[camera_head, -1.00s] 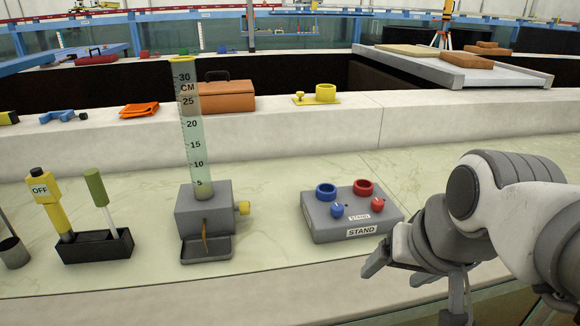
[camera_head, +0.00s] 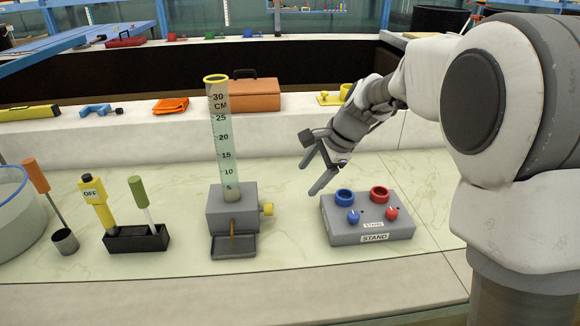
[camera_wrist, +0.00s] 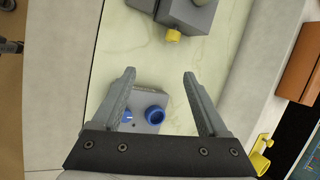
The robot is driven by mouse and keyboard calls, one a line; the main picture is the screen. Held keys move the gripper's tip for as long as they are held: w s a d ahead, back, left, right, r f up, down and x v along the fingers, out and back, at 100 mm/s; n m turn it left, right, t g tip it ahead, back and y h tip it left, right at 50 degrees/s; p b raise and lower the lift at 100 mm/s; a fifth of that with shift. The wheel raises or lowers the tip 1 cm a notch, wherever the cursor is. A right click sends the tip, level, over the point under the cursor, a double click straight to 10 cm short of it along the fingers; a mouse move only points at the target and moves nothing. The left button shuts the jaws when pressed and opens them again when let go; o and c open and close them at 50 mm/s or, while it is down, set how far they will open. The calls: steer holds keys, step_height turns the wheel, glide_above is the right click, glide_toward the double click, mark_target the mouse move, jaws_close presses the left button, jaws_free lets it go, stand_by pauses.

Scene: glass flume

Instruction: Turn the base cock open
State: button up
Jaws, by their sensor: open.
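The base cock is a yellow knob (camera_head: 268,209) on the right side of a grey base block (camera_head: 226,206). A clear graduated tube (camera_head: 221,140) with a yellow rim stands upright on that block, and a brown strip hangs at the block's front above a small tray (camera_head: 234,246). The yellow knob (camera_wrist: 173,36) also shows at the top of the wrist view, beyond my fingertips and apart from them. My gripper (camera_head: 312,178) is open and empty, above and to the right of the knob, near the grey stand. Its two fingers (camera_wrist: 158,73) are spread wide in the wrist view.
A grey stand (camera_head: 340,232) with blue and red rings and knobs sits right of the base, partly under my gripper. A black holder (camera_head: 136,240) with yellow and green-handled tools stands left. An orange toolbox (camera_head: 252,95) sits on the ledge behind. Counter between base and stand is clear.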

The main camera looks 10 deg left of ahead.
steer(key=w+a+f+m+p, duration=0.1)
steer(key=w+a+f+m, duration=0.1)
steer(key=w+a, duration=0.15)
steer(key=b, duration=0.3)
glide_toward(270, 207)
steer(key=x, duration=1)
steer(key=shift+w+a, duration=0.15)
steer(key=shift+w, duration=0.05)
jaws_close()
steer(key=shift+f+y+b, duration=0.3)
steer(key=shift+b, duration=0.55)
steer(key=t+b, duration=0.1)
steer(key=b, duration=0.4)
steer(key=shift+s+f+t+y, duration=0.1)
steer(key=shift+t+y, duration=0.2)
steer(key=shift+t, duration=0.1)
steer(key=shift+r+n+t+b, duration=0.3)
steer(key=shift+b, duration=0.75)
